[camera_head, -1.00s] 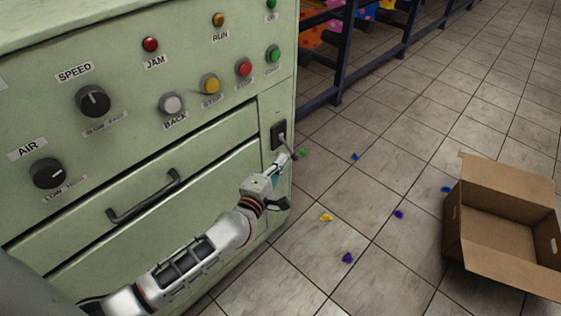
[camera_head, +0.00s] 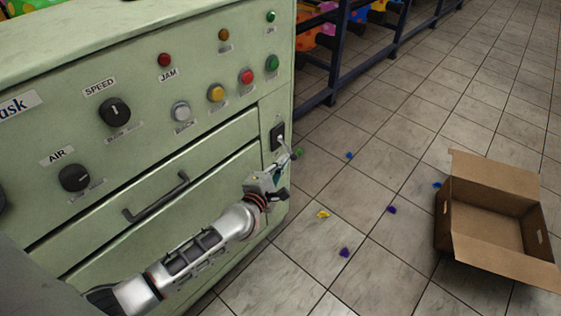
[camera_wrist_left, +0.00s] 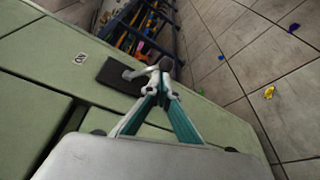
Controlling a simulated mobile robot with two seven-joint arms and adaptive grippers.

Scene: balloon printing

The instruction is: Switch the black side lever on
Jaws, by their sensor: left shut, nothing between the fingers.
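The side lever shows in the head view on a black plate (camera_head: 277,136) at the right end of the machine's front. Its thin grey arm sticks out, and its dark tip (camera_head: 296,154) points outward and down. In the left wrist view the black plate (camera_wrist_left: 117,75) and the dark rounded lever tip (camera_wrist_left: 165,63) lie just beyond my fingertips. My left gripper (camera_head: 286,164) is shut and empty beside and just below the lever; its teal fingers (camera_wrist_left: 158,84) meet at the lever tip. Whether they touch it I cannot tell. My right gripper is not in view.
The green machine (camera_head: 215,140) has knobs, coloured buttons and a drawer handle (camera_head: 156,197). An open cardboard box (camera_head: 490,215) stands on the tiled floor at right. Several small balloon pieces lie between. A dark rack (camera_head: 345,45) stands behind. The floor is otherwise clear.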

